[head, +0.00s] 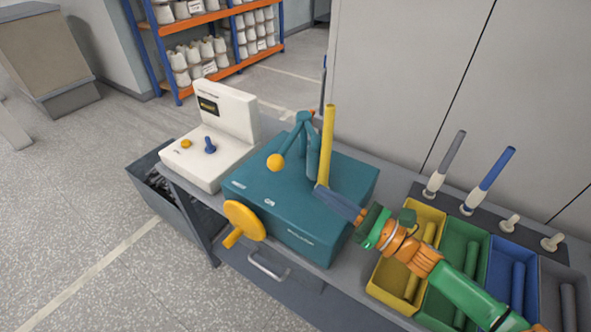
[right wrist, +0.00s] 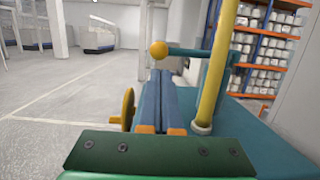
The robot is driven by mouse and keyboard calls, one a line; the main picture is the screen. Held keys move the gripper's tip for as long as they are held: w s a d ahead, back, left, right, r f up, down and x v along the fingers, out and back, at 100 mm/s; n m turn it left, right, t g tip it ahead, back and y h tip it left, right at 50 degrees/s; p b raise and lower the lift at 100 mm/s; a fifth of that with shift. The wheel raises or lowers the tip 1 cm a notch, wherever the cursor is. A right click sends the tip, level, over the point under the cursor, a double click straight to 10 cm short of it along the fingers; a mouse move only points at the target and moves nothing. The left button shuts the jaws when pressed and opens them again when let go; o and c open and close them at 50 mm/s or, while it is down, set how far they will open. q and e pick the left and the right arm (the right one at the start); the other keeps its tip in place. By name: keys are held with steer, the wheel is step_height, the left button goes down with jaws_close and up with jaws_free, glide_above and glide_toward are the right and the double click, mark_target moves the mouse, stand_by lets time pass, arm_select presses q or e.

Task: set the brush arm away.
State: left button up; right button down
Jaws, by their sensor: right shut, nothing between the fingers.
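The brush arm (head: 291,139) is a teal bar with a yellow-orange ball (head: 275,162) at its free end. It hangs from a teal post (head: 312,150) on the teal machine box (head: 270,200). In the right wrist view the bar (right wrist: 190,51) reaches left from the post to the ball, ahead of my fingers. A tall yellow bobbin (head: 326,145) stands upright beside the post. My right gripper (head: 321,191) is shut and empty, low over the box near the bobbin's foot; its blue fingers (right wrist: 160,76) lie together, left of the bobbin. My left gripper is out of view.
A yellow handwheel (head: 244,222) sticks out of the box's front. A white control unit (head: 215,150) stands left. Yellow, green, blue and grey bins (head: 398,297) lie right, below a rack with grey and blue bobbins (head: 490,180). A cabinet wall (head: 410,70) stands behind.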

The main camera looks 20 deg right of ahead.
mark_target(282, 168)
steer(key=x, duration=0.2)
steer(key=p+x, duration=0.1)
steer(key=x, duration=0.1)
steer(key=p+x, duration=0.1)
steer(key=x, duration=0.1)
steer(key=shift+a+r, duration=0.35)
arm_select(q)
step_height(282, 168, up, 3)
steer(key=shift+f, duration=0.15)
arm_select(e)
steer(key=shift+w+a+f, duration=0.1)
steer(key=shift+w+a, duration=0.25)
steer(key=shift+w, duration=0.25)
